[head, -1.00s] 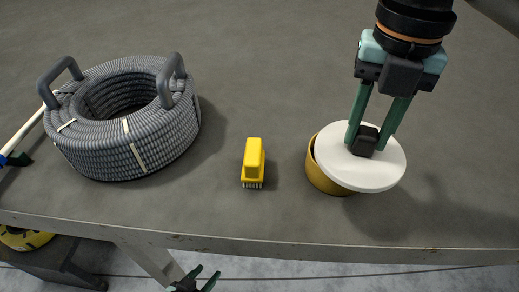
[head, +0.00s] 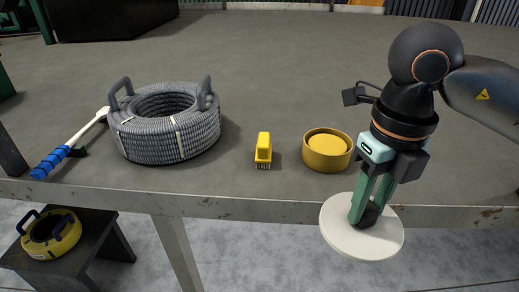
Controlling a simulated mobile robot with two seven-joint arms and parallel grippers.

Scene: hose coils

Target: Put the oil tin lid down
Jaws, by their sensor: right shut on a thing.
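My right gripper (head: 367,214) is shut on the white round oil tin lid (head: 345,236). In the head view the lid shows in front of and below the table's front edge, apart from the tin. The lid looks roughly level. The gripper hides part of the lid's top and whatever it grips there. The yellow-brown oil tin (head: 328,162) stands upright and uncovered on the table, with a yellow surface showing inside its rim. My left gripper is out of the frame.
A grey hose coil (head: 170,143) with two handles sits on the table (head: 255,85) at left. A yellow brush (head: 263,150) stands between coil and tin. A blue-handled tool (head: 62,152) lies at far left. Below, a yellow coil (head: 66,236) rests on a dark stool.

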